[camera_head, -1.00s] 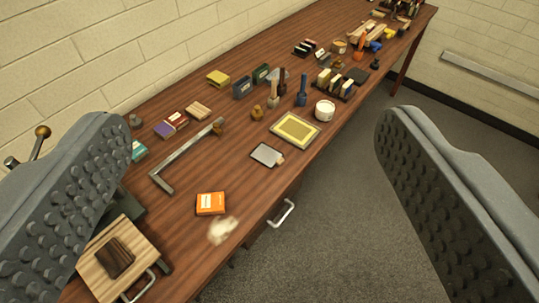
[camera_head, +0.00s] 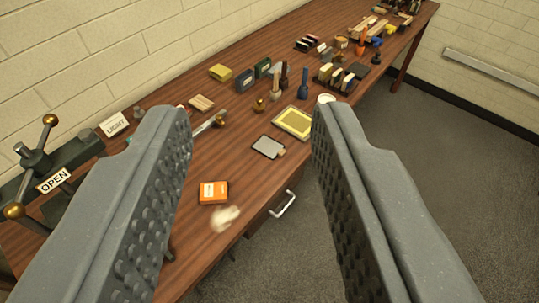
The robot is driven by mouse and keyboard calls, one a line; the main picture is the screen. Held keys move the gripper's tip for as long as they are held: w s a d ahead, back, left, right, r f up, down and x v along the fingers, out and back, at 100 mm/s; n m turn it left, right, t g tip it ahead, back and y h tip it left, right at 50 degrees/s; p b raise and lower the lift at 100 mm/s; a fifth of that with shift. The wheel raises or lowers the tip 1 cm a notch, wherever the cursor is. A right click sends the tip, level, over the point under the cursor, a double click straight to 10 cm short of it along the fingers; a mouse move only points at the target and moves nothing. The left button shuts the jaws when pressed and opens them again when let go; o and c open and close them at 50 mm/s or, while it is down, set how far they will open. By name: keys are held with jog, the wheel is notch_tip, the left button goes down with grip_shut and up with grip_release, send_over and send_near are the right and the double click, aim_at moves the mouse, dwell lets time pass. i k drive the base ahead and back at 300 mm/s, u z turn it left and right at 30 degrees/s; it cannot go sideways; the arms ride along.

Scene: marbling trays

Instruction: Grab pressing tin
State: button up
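No thing here is clearly labelled as the pressing tin, and I cannot tell which one it is. A white round tin-like pot (camera_head: 326,98) stands on the table, mostly hidden behind my right finger. An orange box with a white label (camera_head: 213,192) lies nearer, between my fingers in the picture. My gripper (camera_head: 250,115) is open above the table, with nothing between its studded fingers. The left finger hides part of the near table.
A long brown wooden table (camera_head: 235,160) runs along a pale block wall. A press with an OPEN sign (camera_head: 53,180) stands at left. A grey flat plate (camera_head: 268,147), a yellow framed tray (camera_head: 294,122) and a pale crumpled lump (camera_head: 225,218) lie on the table. Grey floor is clear at right.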

aim_at(271, 147)
jog(key=k, duration=1.2)
jog(key=z, duration=0.45)
jog(key=i, duration=0.65)
jog(key=z, duration=0.6)
jog(key=i, duration=1.25)
jog(key=u, duration=0.7)
jog(key=i, duration=0.35)
jog(key=u, duration=0.25)
